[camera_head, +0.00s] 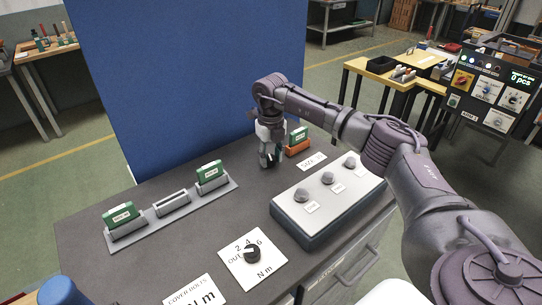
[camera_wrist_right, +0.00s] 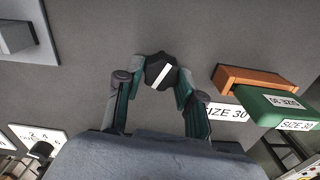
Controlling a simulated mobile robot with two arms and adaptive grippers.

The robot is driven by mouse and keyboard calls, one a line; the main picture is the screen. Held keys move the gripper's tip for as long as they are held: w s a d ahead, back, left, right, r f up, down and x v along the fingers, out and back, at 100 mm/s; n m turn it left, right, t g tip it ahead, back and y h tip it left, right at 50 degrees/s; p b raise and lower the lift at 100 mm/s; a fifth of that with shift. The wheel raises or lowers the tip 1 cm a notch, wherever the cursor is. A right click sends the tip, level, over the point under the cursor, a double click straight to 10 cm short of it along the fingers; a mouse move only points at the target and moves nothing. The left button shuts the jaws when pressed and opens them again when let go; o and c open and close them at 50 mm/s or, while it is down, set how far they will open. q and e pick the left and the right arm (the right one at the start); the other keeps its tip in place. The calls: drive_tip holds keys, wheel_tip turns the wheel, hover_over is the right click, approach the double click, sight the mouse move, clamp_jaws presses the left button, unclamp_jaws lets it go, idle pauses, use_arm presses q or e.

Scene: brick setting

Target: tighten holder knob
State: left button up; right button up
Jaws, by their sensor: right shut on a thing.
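The black holder knob (camera_wrist_right: 158,76) with a white stripe shows in the right wrist view, between the two fingertips. My right gripper (camera_wrist_right: 161,92) is shut on this knob; in the head view the same gripper (camera_head: 269,162) points down at the table and largely hides the knob. Beside it stands the orange holder (camera_head: 299,150) with a green block (camera_head: 298,135) in it. The orange holder (camera_wrist_right: 257,82) and its green block (camera_wrist_right: 275,106), labelled SIZE 30, also show in the wrist view, to the right of the knob. My left gripper is not in view.
A grey rack (camera_head: 171,211) holds two green blocks, with its middle slot empty. A box with three grey knobs (camera_head: 328,178) stands in front of my right gripper. A torque dial (camera_head: 252,254) sits near the front edge. A blue panel (camera_head: 190,80) rises behind.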

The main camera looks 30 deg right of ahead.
sight(271, 158)
drive_tip(key=shift+m, duration=0.4)
drive_tip(key=o, duration=1.1)
drive_tip(key=shift+o, duration=0.2)
drive_tip(key=shift+r, duration=0.1)
wheel_tip(271, 158, up, 12)
